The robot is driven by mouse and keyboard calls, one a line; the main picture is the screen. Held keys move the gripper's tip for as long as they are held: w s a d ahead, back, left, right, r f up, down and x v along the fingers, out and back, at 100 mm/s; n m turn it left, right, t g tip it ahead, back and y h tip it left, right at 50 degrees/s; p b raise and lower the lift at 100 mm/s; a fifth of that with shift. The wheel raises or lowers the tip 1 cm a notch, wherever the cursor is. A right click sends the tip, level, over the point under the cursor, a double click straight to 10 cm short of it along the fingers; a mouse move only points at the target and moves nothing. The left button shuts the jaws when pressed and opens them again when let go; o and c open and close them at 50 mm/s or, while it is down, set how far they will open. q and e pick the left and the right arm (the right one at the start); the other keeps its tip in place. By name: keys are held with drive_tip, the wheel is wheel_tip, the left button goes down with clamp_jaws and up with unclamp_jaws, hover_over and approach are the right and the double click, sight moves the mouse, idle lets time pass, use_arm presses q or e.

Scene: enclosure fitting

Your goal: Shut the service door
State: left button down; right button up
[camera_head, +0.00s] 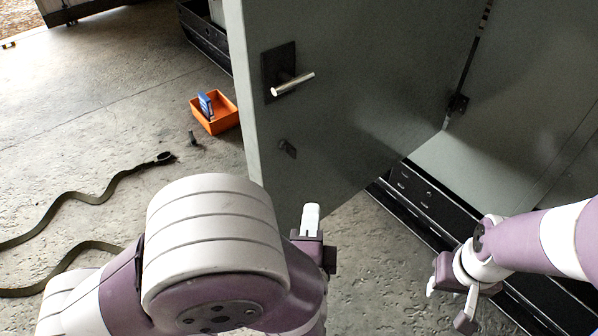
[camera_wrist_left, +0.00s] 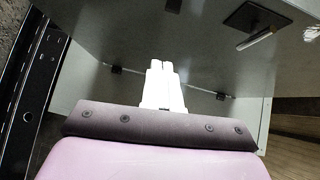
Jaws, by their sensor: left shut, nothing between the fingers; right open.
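The grey-green service door (camera_head: 350,110) stands open in the head view, its free edge to the left and the enclosure (camera_head: 525,125) to the right. A lever handle (camera_head: 293,85) on a dark plate is on the door face, with a small dark fitting below it. My left gripper (camera_head: 311,215) is shut and empty, near the door's lower edge; I cannot tell if it touches. In the left wrist view its fingers (camera_wrist_left: 165,85) point toward a grey-green panel, with the handle (camera_wrist_left: 256,39) at upper right. My right gripper (camera_head: 448,307) is open and empty in front of the enclosure's base.
The enclosure stands on a black base (camera_head: 418,190). An orange bin (camera_head: 216,125) holding a blue item is on the floor left of the door. A strap (camera_head: 75,200) winds across the floor at left, with a small dark object (camera_head: 192,138) nearby. Some concrete floor is clear.

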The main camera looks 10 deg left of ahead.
use_arm(q)
drive_tip(key=w+a+p, duration=0.1)
drive_tip(key=w+a, duration=0.4)
drive_tip(key=w, duration=0.6)
drive_tip(key=shift+w+a+r+m+t+p, duration=0.15)
drive_tip(key=shift+w+r+m+t+p, duration=0.15)
drive_tip(key=shift+r+m+t+p, duration=0.1)
